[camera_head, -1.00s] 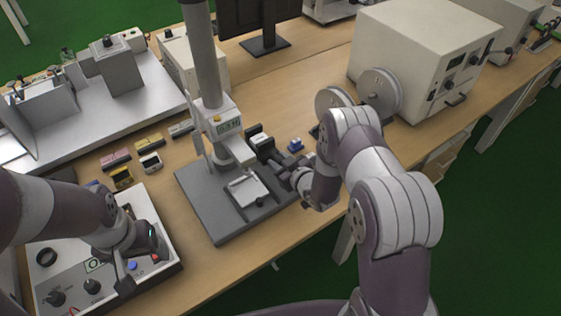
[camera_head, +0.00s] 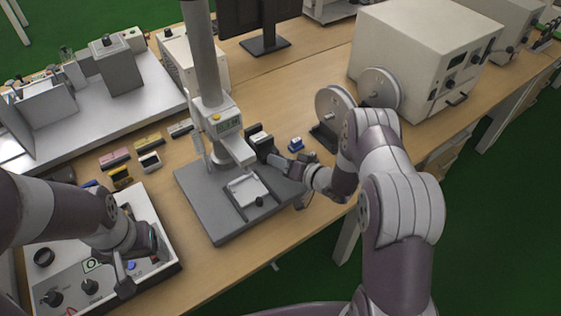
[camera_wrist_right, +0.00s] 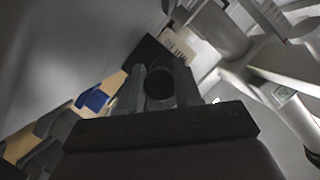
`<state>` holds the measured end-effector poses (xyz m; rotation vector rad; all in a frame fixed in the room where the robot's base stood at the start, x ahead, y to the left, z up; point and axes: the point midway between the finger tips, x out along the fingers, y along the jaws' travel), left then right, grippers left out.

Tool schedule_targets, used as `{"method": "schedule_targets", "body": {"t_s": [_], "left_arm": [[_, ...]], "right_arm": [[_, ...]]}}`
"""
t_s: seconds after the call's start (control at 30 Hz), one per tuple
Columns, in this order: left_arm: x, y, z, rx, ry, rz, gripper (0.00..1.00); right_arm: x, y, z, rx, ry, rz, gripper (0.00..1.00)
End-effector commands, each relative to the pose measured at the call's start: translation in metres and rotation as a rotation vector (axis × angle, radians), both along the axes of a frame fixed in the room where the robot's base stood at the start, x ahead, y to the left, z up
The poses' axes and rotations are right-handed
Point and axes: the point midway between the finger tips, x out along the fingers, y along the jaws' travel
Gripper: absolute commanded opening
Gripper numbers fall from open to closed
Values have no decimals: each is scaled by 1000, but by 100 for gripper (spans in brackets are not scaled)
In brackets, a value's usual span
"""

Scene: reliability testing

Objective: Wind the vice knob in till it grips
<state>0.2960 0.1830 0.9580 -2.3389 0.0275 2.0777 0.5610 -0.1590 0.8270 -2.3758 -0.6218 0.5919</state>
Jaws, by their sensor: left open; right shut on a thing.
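The vice (camera_head: 261,149) appears as a small dark block with a pale labelled top, behind the grey base of a test stand. My right gripper (camera_head: 277,161) reaches it from the right. In the right wrist view a round dark knob (camera_wrist_right: 158,86) sits between the two fingers, and the gripper (camera_wrist_right: 158,98) is shut on it. A dark block with a pale label lies just beyond the knob there. The jaw gap cannot be made out. My left gripper (camera_head: 142,262) is open above a control box, apart from the vice.
The test stand base (camera_head: 205,205) carries a pale plate fixture (camera_head: 246,190) and a column. The control box (camera_head: 165,262) is at lower left. A small blue part (camera_head: 296,144) lies right of the vice. Reels and a large beige cabinet (camera_head: 415,55) stand behind my right arm.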

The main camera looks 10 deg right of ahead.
Motion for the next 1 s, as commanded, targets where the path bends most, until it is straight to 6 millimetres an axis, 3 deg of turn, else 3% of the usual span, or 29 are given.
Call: {"method": "schedule_targets", "body": {"t_s": [0.4, 0.93, 0.97, 1.0], "left_arm": [[0, 0, -4, 0, 0, 0, 78], [0, 0, -4, 0, 0, 0, 78], [0, 0, -4, 0, 0, 0, 78], [0, 0, -4, 0, 0, 0, 78]], "right_arm": [[-2, 1, -3, 151, 62, 2, 3], [-2, 1, -3, 169, 69, 2, 3], [-2, 1, -3, 169, 69, 2, 43], [-2, 1, -2, 169, 68, 2, 56]]}}
